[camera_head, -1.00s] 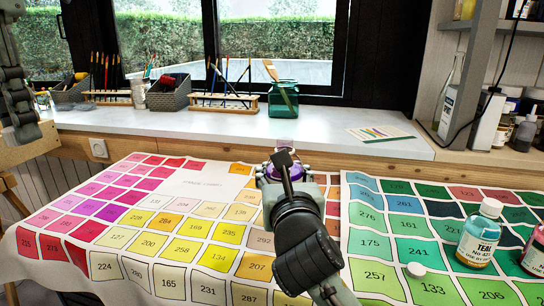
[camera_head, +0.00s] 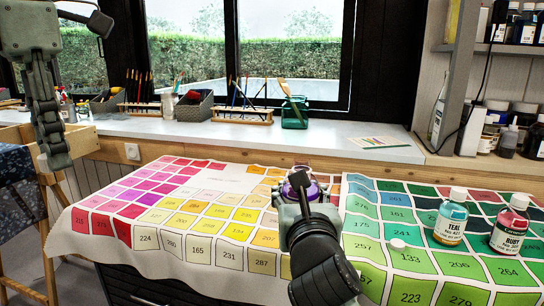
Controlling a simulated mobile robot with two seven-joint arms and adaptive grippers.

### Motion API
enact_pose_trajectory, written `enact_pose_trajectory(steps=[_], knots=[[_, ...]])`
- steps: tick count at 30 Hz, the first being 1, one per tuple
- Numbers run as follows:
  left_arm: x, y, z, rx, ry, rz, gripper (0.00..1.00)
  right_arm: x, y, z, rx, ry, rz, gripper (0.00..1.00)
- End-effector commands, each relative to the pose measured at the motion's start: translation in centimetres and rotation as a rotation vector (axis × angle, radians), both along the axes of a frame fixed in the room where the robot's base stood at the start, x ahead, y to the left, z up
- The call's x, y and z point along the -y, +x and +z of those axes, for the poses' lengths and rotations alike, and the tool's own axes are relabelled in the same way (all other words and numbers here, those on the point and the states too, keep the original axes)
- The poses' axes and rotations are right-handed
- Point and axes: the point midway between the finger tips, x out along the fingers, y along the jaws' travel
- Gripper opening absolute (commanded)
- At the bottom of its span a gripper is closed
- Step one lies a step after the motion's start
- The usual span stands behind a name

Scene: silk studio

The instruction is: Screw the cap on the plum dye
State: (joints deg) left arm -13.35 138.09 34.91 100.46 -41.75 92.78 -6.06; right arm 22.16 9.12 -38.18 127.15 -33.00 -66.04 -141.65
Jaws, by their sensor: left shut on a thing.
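The plum dye (camera_head: 312,190), a small purple bottle, is near the middle of the head view, above the colour-chart cloth. My left gripper (camera_head: 299,196) is shut on it. My gripper's wrist hides most of the bottle, and I cannot tell whether it touches the cloth. A loose white cap (camera_head: 398,243) lies on the green part of the cloth, to the right of the bottle and apart from it. My other gripper (camera_head: 55,155) hangs at the upper left with its fingers pointing down, seen edge-on. Nothing shows in it, and its opening is hidden.
A white sill (camera_head: 340,146) behind holds brush racks, baskets and a green jar (camera_head: 295,113). Shelves (camera_head: 448,85) rise at the right. The cloth's left part is clear.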

Motion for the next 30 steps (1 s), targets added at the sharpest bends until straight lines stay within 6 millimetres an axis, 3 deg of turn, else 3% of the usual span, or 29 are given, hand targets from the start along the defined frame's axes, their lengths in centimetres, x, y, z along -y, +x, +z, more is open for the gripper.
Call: enact_pose_trajectory(steps=[8, 21, 30], knots=[[1.7, 0.9, -6.5, -0.007, 0.0, -0.471, 0.2, 0.0, 0.0, 0.1, 0.001, 0.0, 0.0, 0.0], [6.0, 3.4, -22.9, -0.009, 0.002, -1.712, 0.2, 0.0, 0.0, 0.1, 0.001, 0.0, 0.0, 0.0], [7.7, 4.5, -29.1, -0.005, 0.007, -2.209, 0.2, 0.0, 0.0, 0.1, 0.002, 0.0, 0.0, 0.0]])
